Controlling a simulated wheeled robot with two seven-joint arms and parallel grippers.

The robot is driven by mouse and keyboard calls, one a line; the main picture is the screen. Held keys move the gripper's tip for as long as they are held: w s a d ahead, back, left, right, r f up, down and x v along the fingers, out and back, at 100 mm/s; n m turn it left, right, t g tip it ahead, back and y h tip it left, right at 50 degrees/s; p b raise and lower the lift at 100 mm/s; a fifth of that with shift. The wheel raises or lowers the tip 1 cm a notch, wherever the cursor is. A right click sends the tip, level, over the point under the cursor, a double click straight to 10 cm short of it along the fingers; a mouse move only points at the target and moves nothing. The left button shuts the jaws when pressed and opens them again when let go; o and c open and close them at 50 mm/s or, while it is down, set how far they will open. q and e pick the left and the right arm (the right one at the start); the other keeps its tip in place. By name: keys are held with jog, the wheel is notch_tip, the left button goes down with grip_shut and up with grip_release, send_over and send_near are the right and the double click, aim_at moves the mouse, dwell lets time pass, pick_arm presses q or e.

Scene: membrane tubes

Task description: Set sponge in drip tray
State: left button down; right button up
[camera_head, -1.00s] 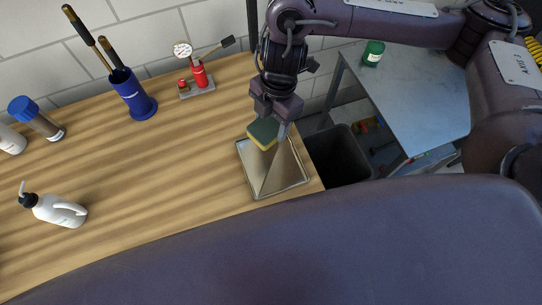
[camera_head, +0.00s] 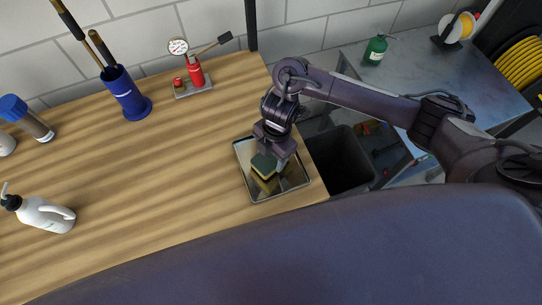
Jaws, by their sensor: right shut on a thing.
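The sponge (camera_head: 264,166), green on top and yellow below, is at the metal drip tray (camera_head: 295,182), inside its rim as seen from above. The tray lies on the wooden bench near its right edge. My right gripper (camera_head: 277,163) is shut on the sponge, low over the tray. I cannot tell whether the sponge touches the tray floor; its reflection shows just under it. My left gripper is not in view.
A blue tool holder (camera_head: 125,95), a red pump with a gauge (camera_head: 194,78), a brown tube with a blue cap (camera_head: 33,122) and a white wash bottle (camera_head: 45,215) stand on the bench. A dark bin (camera_head: 345,160) is beyond the right edge. The bench middle is clear.

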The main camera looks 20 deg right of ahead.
jog(key=shift+f, duration=0.25)
jog(key=shift+f, duration=0.1)
jog(key=o, duration=0.9)
jog(key=shift+o, duration=0.2)
notch_tip(320, 180, up, 12)
jog(key=d+p, duration=0.1)
jog(key=p, duration=0.2)
jog(key=shift+w+d, duration=0.35)
jog(key=shift+w, duration=0.05)
